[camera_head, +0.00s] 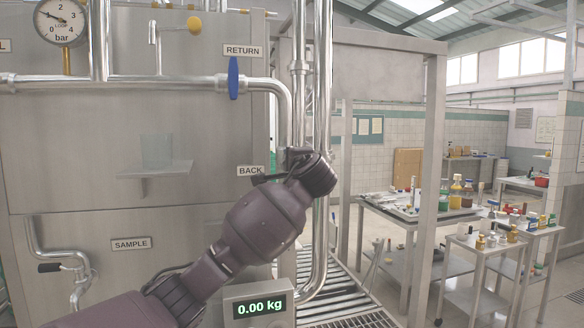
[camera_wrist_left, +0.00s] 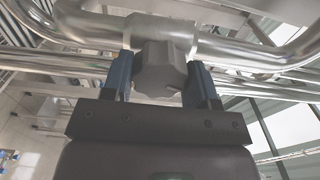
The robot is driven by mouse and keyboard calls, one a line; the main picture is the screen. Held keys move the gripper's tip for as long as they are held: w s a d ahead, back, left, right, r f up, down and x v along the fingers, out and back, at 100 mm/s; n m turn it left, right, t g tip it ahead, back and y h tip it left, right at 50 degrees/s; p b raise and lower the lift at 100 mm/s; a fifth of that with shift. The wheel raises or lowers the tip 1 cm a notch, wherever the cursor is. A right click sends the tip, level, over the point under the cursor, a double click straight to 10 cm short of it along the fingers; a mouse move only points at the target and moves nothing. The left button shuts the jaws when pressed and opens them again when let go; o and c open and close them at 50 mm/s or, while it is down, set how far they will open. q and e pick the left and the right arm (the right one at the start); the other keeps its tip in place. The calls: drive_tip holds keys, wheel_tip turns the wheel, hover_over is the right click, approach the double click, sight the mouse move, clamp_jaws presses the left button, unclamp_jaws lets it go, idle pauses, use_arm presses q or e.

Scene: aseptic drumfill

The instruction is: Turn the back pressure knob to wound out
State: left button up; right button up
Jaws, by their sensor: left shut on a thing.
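The back pressure knob (camera_wrist_left: 160,68) is a grey faceted knob under a metal pipe fitting in the left wrist view. My left gripper (camera_wrist_left: 160,80) has one blue finger on each side of it and is shut on it. In the head view my left arm reaches up from the lower left to the vertical pipe beside the BACK label (camera_head: 250,171). My own wrist and gripper hide the knob there, and I cannot read its turned position. My right gripper is not in view.
A RETURN pipe with a blue handle (camera_head: 233,78) runs above, and a pressure gauge (camera_head: 60,22) is at top left. A small shelf (camera_head: 150,170) sticks out from the steel panel. A scale display (camera_head: 259,306) reads 0.00 kg. Tables with bottles (camera_head: 455,195) stand right.

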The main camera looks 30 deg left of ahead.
use_arm(q)
drive_tip(key=shift+f+n, duration=0.1)
drive_tip(key=shift+n, duration=1.3)
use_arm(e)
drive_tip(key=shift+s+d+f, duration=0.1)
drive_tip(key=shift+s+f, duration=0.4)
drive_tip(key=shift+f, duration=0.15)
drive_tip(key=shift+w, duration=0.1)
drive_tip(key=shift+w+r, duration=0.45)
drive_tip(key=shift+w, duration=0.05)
use_arm(q)
drive_tip(key=o, duration=0.9)
drive_tip(key=b+v, duration=0.1)
drive_tip(key=v, duration=1)
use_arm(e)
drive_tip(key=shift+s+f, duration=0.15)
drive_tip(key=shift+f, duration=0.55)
use_arm(q)
drive_tip(key=shift+a, duration=0.1)
